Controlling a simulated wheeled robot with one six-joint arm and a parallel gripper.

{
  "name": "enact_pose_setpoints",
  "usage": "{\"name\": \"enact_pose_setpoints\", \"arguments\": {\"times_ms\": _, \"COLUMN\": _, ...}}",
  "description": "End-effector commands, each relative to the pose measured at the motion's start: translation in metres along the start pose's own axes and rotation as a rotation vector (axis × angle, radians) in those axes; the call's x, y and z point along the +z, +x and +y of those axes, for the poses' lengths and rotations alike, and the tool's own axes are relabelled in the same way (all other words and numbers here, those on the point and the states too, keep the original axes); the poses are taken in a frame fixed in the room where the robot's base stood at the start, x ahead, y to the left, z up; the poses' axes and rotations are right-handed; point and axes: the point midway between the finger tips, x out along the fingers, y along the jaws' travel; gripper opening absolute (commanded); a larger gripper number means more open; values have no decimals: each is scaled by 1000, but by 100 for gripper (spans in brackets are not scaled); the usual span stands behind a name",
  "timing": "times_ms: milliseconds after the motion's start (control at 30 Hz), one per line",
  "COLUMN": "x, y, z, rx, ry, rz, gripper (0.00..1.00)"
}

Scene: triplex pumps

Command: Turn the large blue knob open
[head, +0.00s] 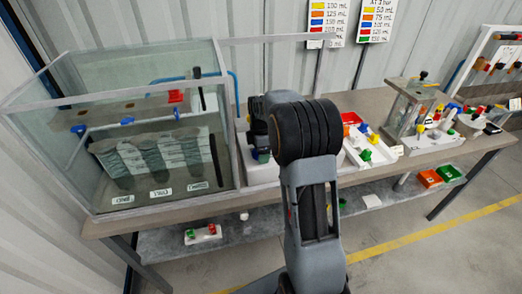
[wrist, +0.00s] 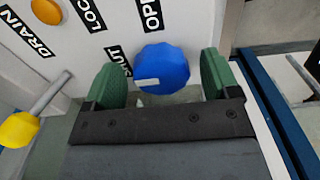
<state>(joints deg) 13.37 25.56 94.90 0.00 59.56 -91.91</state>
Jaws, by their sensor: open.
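The large blue knob (wrist: 163,64) is in the middle of the wrist view, on a white panel. A pale mark on its face points left, towards the SHUT label (wrist: 118,62). The OPEN label (wrist: 151,14) is above it. My gripper (wrist: 160,72) is open, with one green finger on each side of the knob. A gap shows on the left; the right finger is also apart from the knob. Whether the fingers reach the knob's depth is unclear. In the head view my arm hides the knob, and only part of my gripper (head: 262,156) shows.
A yellow knob (wrist: 18,130) on a grey rod and an orange knob (wrist: 46,11) by the DRAIN label (wrist: 27,32) are at left. A blue edge (wrist: 278,110) runs along the right. A glass tank (head: 75,185) stands left on the bench (head: 392,107).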

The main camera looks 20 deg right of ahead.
Motion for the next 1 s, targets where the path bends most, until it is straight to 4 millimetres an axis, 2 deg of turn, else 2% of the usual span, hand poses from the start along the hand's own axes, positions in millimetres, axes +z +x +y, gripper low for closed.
{"name": "enact_pose_setpoints", "arguments": {"times_ms": 300, "x": 0, "y": 2, "z": 0, "rx": 1, "ry": 0, "rz": 0, "gripper": 82}}
{"name": "enact_pose_setpoints", "arguments": {"times_ms": 800, "x": 0, "y": 1, "z": 0, "rx": 0, "ry": 0, "rz": 0, "gripper": 34}}
{"name": "enact_pose_setpoints", "arguments": {"times_ms": 1000, "x": 0, "y": 1, "z": 0, "rx": 0, "ry": 13, "rz": 0, "gripper": 32}}
